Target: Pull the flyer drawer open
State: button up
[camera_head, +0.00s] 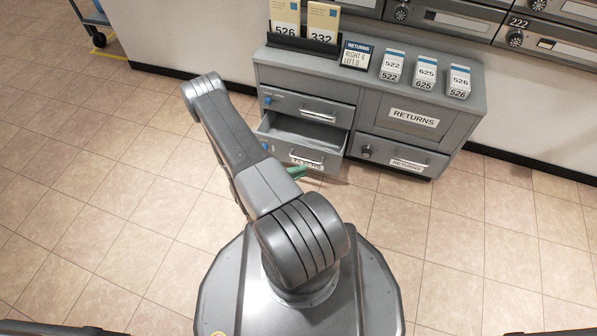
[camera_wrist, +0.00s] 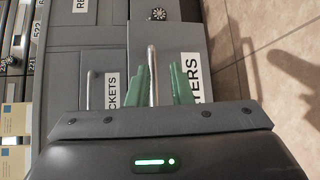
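The flyer drawer (camera_head: 322,152) is the lower left drawer of the grey cabinet, and it stands partly open with its inside showing. Its front also shows in the wrist view (camera_wrist: 188,50), with a label partly hidden and ending in "ERS". Its bar handle (camera_wrist: 153,75) stands between the two green fingers of my gripper (camera_wrist: 159,86). The fingers are apart, with a clear gap on the handle's right side. The left finger is close to the handle; I cannot tell whether it touches. In the head view my gripper (camera_head: 296,171) is mostly hidden by my arm.
The upper left drawer (camera_head: 308,107) and the lower right returns drawer (camera_head: 402,156) are shut. Cards and number blocks stand on the cabinet top (camera_head: 362,76). Mailboxes (camera_head: 470,20) line the wall above.

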jog(key=shift+a, duration=0.1)
jog(key=p+v, duration=0.3)
jog(key=v, duration=1)
jog(key=shift+s+a, duration=0.2)
jog(key=shift+s, duration=0.05)
jog(key=shift+r, duration=0.15)
